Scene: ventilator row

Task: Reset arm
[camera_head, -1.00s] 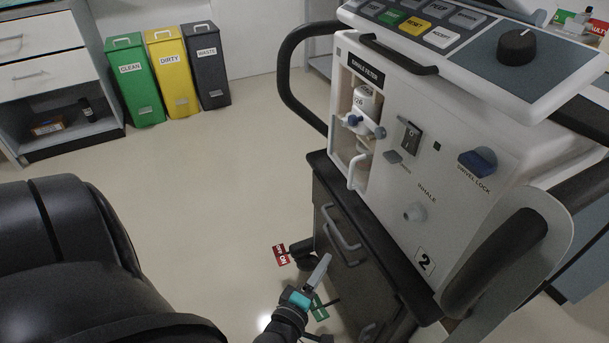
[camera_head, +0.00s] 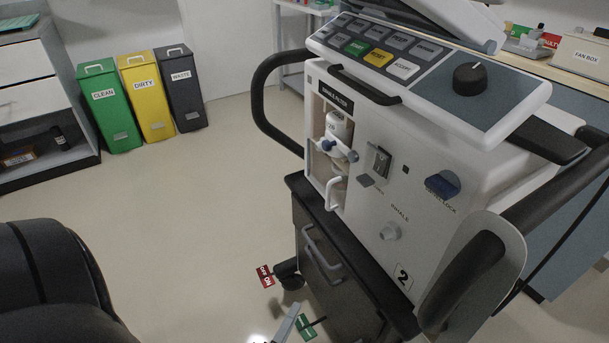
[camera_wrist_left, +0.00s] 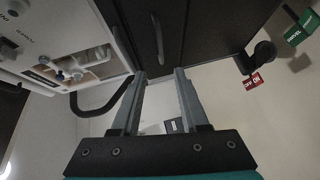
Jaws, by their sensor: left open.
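My left gripper (camera_head: 287,325) shows only as a grey fingertip at the bottom edge of the head view, low in front of the ventilator cart. In the left wrist view its two grey fingers (camera_wrist_left: 161,105) stand apart with nothing between them. The white ventilator (camera_head: 410,170) marked 2 stands on a dark cart at the right; it also shows at the upper left of the wrist view (camera_wrist_left: 60,45). Its filter bay holds a white canister (camera_head: 338,128) with blue parts. My right gripper is not in view.
Green CLEAN (camera_head: 108,110), yellow DIRTY (camera_head: 147,98) and dark WASTE (camera_head: 181,90) bins stand at the back left. A red tag (camera_head: 265,276) and a green tag (camera_head: 306,327) are by the cart's casters. The floor (camera_head: 190,210) between is clear.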

